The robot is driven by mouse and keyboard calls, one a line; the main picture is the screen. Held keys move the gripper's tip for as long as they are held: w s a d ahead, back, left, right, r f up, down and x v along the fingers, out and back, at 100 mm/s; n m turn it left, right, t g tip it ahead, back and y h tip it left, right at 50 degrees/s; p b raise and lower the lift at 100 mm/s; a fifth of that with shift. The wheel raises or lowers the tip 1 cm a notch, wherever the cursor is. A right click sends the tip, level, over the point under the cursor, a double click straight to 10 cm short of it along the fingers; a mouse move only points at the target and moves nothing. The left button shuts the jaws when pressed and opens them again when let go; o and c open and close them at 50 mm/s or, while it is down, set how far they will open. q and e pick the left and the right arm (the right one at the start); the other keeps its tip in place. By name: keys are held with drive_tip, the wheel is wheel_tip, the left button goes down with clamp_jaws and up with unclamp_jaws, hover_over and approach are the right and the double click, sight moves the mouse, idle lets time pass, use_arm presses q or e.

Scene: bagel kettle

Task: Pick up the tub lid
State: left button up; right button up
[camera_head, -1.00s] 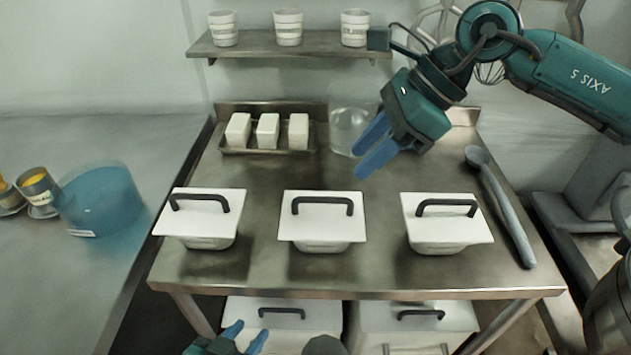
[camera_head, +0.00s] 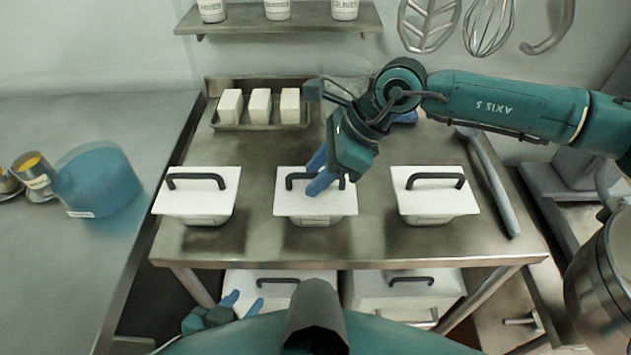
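Three white tubs with flat white lids and black handles stand in a row on the steel table: a left lid (camera_head: 172,203), a middle lid (camera_head: 291,205) and a right lid (camera_head: 410,202). My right gripper (camera_head: 317,178) is at the middle lid, its blue fingers apart near the black handle (camera_head: 291,182) and overlapping its right part. Whether the fingers touch the handle cannot be told. My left gripper (camera_head: 242,304) is low in front of the table, its blue fingers apart and empty.
A tray (camera_head: 262,127) with several white blocks stands at the back of the table (camera_head: 250,235). A long grey ladle (camera_head: 493,185) lies at the right. A blue translucent scraper (camera_head: 97,182) is on the left counter. More lidded tubs sit below.

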drive_tip(key=shift+a+f, duration=0.25)
drive_tip(key=shift+f, duration=0.2)
drive_tip(key=shift+c, duration=0.2)
clamp_jaws()
